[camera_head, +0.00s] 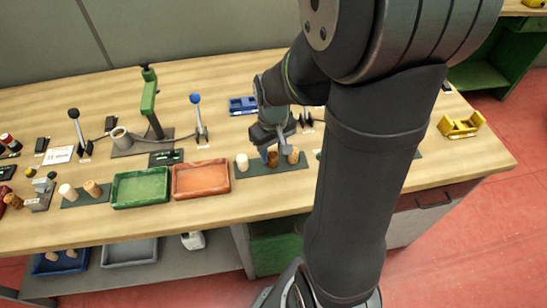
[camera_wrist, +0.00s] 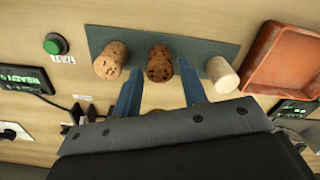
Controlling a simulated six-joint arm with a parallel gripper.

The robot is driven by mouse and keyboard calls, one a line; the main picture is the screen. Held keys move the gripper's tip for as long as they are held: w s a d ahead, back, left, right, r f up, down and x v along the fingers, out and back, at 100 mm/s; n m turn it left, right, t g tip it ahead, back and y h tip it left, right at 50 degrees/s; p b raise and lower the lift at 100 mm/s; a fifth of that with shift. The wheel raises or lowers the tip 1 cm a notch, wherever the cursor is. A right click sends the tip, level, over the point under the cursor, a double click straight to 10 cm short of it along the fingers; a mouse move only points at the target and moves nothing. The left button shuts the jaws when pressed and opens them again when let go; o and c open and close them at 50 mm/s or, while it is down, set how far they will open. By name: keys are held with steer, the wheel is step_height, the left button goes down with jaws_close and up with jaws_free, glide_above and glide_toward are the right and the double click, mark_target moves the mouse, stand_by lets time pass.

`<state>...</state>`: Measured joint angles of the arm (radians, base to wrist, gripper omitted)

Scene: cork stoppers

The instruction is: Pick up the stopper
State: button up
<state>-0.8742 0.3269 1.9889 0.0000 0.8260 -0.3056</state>
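Three stoppers stand in a row on a dark grey-green strip (camera_wrist: 205,47). In the wrist view, a speckled brown cork stopper (camera_wrist: 110,60) is at left, a darker brown cork stopper (camera_wrist: 160,63) is in the middle, and a pale cream stopper (camera_wrist: 222,74) is at right. My gripper (camera_wrist: 159,70) is open, with its two blue fingers apart. The fingertips appear on either side of the middle stopper, with gaps showing. In the head view, my gripper (camera_head: 270,150) is over the strip (camera_head: 262,170) and partly hides the stoppers; the pale one (camera_head: 242,161) shows at left.
An orange tray (camera_head: 201,192) and a green tray (camera_head: 140,202) lie left of the strip. A green button (camera_wrist: 55,44) and a lit display (camera_wrist: 25,80) are nearby in the wrist view. A blue-knobbed lever (camera_head: 199,120) stands behind the orange tray.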

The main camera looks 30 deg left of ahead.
steer(key=shift+f, duration=1.3)
steer(key=shift+c, duration=0.5)
steer(key=c, duration=0.6)
steer(key=shift+r, duration=0.15)
